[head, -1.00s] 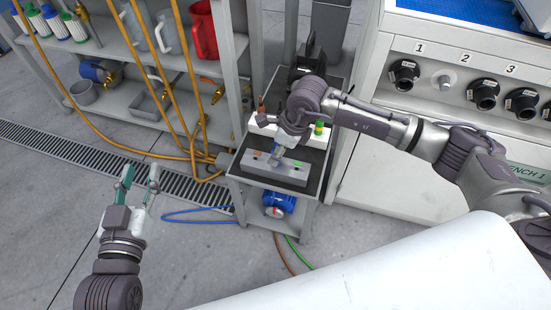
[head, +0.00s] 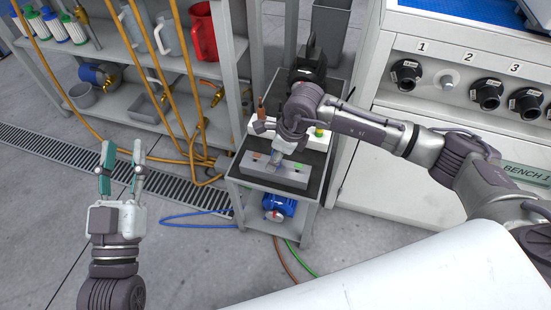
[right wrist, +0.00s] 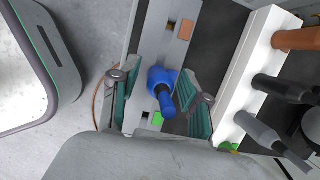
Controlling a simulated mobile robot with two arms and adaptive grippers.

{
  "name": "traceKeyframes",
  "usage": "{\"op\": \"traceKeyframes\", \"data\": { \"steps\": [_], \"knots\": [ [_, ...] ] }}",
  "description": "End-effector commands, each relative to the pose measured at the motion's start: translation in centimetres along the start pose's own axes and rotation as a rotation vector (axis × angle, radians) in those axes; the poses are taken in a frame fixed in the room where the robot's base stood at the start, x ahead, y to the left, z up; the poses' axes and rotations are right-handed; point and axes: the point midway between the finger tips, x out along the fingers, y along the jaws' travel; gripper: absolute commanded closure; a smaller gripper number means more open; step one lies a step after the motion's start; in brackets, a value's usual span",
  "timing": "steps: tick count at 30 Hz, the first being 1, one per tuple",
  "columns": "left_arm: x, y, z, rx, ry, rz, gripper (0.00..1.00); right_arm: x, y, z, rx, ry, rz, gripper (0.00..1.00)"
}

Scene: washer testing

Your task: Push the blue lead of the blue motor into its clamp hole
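A grey clamp block (head: 293,176) sits on the black-topped cart. In the right wrist view the block (right wrist: 157,45) carries a brown square and a green square. Between them stands a blue lead end (right wrist: 162,84), its thin part towards the camera; whether it sits fully in its hole is unclear. My right gripper (head: 277,160) points down over the block. In the wrist view its fingers (right wrist: 160,92) straddle the blue end, with a gap on the left side. The blue motor (head: 279,206) is on the lower shelf. My left gripper (head: 121,157) is open and empty over the floor.
A white rack (right wrist: 243,75) with brown, black and grey pieces stands close beside the right finger. A blue cable (head: 190,216) lies on the floor left of the cart. Shelves with yellow hoses are at left, the white bench (head: 430,145) at right.

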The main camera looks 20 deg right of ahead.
Motion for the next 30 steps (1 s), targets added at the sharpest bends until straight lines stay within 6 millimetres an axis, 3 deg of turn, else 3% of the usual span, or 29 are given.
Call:
{"op": "traceKeyframes", "data": {
  "steps": [1,7,30],
  "knots": [
    [0.0,0.0,0.0,0.0,0.0,0.0,0.6,0.0,0.0,0.0,0.0,0.0,0.0,0.67],
    [0.0,0.0,0.0,0.0,-0.001,0.0,0.6,0.0,0.0,0.0,0.0,0.0,0.0,1.0],
    [-0.2,-0.3,1.9,0.004,-0.111,-0.008,0.6,-0.7,0.0,0.2,0.0,0.0,0.0,1.0]
  ]
}}
